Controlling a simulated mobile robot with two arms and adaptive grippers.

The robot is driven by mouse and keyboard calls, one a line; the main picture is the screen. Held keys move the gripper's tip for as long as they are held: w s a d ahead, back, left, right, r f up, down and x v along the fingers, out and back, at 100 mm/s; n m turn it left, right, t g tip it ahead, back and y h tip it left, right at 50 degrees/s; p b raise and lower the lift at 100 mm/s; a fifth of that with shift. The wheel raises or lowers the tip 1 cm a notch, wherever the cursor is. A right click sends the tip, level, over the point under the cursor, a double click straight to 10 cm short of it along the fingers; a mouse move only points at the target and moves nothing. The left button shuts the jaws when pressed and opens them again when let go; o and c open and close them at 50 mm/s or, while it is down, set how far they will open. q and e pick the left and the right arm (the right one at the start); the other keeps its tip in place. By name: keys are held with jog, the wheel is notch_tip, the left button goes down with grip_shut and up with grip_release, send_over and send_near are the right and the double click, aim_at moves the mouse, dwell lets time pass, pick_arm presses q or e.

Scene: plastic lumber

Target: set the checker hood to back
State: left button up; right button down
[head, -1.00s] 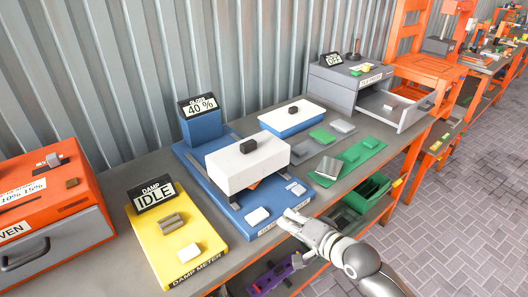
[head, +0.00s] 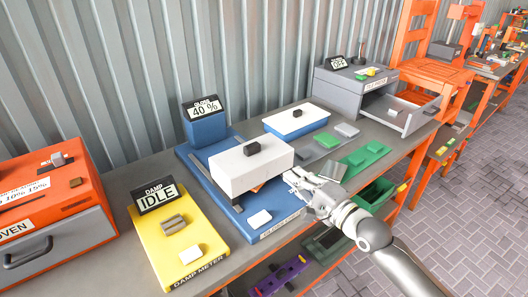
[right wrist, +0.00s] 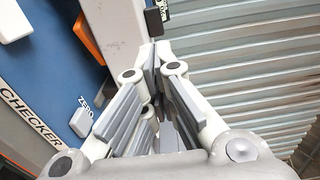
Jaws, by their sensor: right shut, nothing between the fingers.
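The checker is a blue base (head: 262,223) on the bench with a blue post reading 40 % at its back left. Its hood, a white box (head: 245,172) with a dark knob (head: 252,149) on top, sits over the middle of the base. My right gripper (head: 290,178) is shut and empty beside the hood's right end; whether it touches cannot be told. In the right wrist view the hood (right wrist: 112,28) is a white block just beyond the fingers (right wrist: 158,58). My left gripper is not in view.
The yellow damp meter (head: 180,248) reads IDLE at left, beside an orange oven (head: 45,215). A white-topped blue box (head: 296,120) stands behind the hood. A grey cabinet (head: 340,92) with an open drawer and green pieces (head: 365,156) are at right.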

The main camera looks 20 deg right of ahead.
aim_at(258, 147)
jog(key=p+x, duration=0.2)
jog(key=x, duration=1)
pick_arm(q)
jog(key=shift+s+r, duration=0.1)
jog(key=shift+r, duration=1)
pick_arm(e)
jog(key=shift+x, duration=0.8)
